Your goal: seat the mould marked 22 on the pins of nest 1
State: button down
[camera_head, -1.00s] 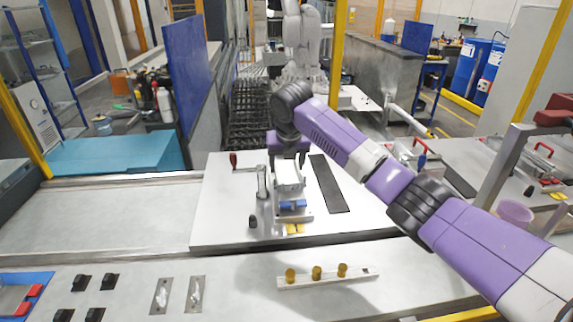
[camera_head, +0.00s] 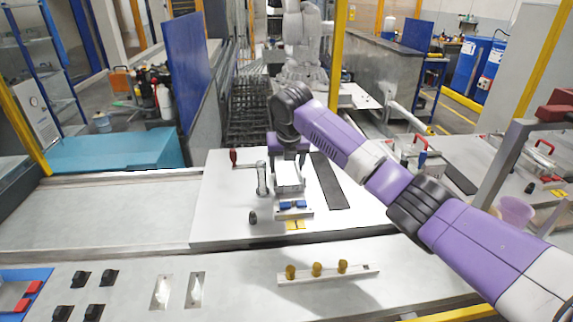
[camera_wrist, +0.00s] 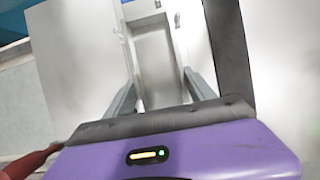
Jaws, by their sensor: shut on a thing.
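My gripper (camera_head: 288,188) is at the end of the purple arm, above the white plate, behind and above a small fixture. It is shut on a pale grey block, seen between the fingers in the wrist view (camera_wrist: 156,65); I take it for the mould, but no marking is readable. The fixture, perhaps nest 1, has a grey base (camera_head: 308,213) with blue pieces (camera_head: 294,204) on top and a yellow label (camera_head: 295,225) in front. Its number is not readable and I cannot make out pins. A gap between block and fixture cannot be judged.
A red-handled lever (camera_head: 233,158) is farther back. A dark strip (camera_head: 328,182) lies to the right. A bar with three brass knobs (camera_head: 330,275) lies in front.

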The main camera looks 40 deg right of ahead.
jog(key=shift+c, duration=1.9)
grip_release()
jog(key=shift+o, duration=0.7)
jog(key=shift+f, duration=0.1)
jog(key=b+v, duration=0.1)
jog(key=v, duration=0.6)
jog(key=shift+s+r, duration=0.1)
jog(key=shift+r, duration=0.4)
jog(key=shift+s, duration=0.1)
